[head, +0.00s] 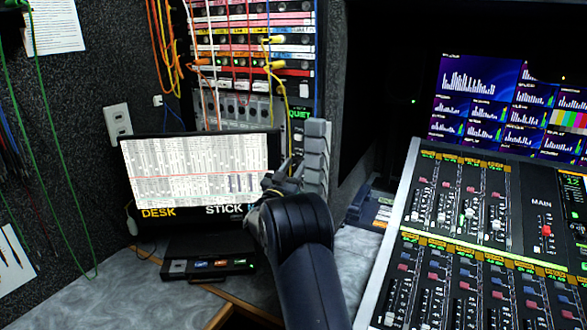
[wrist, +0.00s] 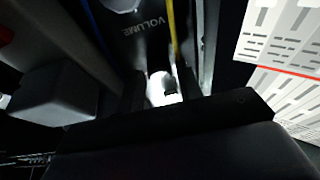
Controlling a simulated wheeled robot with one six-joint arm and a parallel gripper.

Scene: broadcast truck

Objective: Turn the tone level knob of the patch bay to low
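The patch bay (head: 250,70) stands at the back in the head view, with rows of sockets and cables. A grey panel with a row of dark knobs (head: 232,108) is at its lower part. I cannot read which knob is the tone level knob. My gripper (head: 284,172) is in front of the bay's lower right, beside the monitor's right edge. In the wrist view, my gripper's dark fingers (wrist: 162,92) stand apart, with a bright patch and a small dark part between them. Contact is hidden.
A monitor (head: 268,150) stands just left of my gripper; its pale screen also shows in the wrist view (wrist: 285,40). Yellow and other cables hang over the bay. A stack of grey blocks (head: 316,155) is right of my gripper. A mixing console (head: 480,230) fills the right.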

